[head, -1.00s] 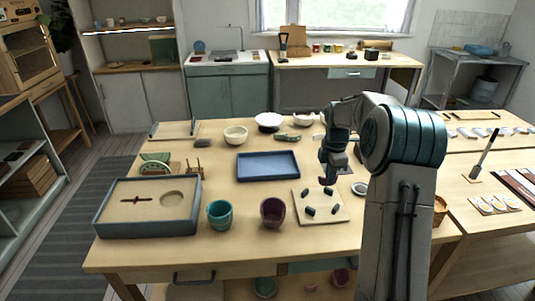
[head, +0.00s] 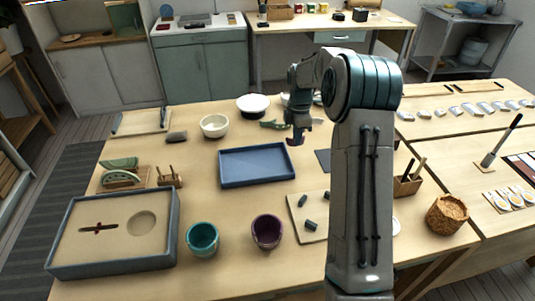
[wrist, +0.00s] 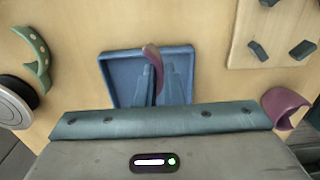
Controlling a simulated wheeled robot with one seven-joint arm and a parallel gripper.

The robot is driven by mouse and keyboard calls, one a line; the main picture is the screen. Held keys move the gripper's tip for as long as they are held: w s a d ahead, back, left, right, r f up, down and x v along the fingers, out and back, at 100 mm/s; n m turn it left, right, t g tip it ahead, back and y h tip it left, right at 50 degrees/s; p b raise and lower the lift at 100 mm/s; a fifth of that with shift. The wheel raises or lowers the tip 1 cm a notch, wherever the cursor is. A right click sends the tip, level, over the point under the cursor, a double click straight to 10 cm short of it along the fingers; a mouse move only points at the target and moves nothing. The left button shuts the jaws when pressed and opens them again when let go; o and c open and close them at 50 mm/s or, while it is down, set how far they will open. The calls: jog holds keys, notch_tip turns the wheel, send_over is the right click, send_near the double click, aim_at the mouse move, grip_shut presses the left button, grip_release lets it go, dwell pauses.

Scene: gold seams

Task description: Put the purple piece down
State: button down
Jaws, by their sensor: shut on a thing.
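My gripper (head: 297,134) is shut on the purple piece (head: 295,142), a small curved shard, and holds it up near the back right corner of the blue tray (head: 230,183). In the wrist view the purple piece (wrist: 152,62) shows as a narrow curved strip in front of the blue tray (wrist: 122,75). The tray looks empty. The height of the piece above the table cannot be told exactly.
A teal cup (head: 203,239) and a purple cup (head: 267,231) stand in front. A sand box (head: 62,268) is at front left. A cream bowl (head: 214,126) and a green piece (head: 274,125) lie behind.

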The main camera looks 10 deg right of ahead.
jog(key=a+f, duration=0.1)
jog(key=a, duration=0.1)
jog(key=w+a+f, duration=0.1)
jog(key=a+f, duration=0.1)
jog(key=a, duration=0.1)
jog(key=w+a+f+p, duration=0.1)
jog(key=a, duration=0.1)
jog(key=shift+a+f, duration=0.25)
jog(key=shift+a, duration=0.05)
jog(key=shift+f+p, duration=0.4)
jog(key=shift+f, duration=1.65)
jog(key=shift+f, duration=0.25)
jog(key=c, duration=1.6)
grip_release()
jog(key=shift+r, duration=0.1)
jog(key=shift+o, duration=0.2)
jog(key=shift+r, duration=0.15)
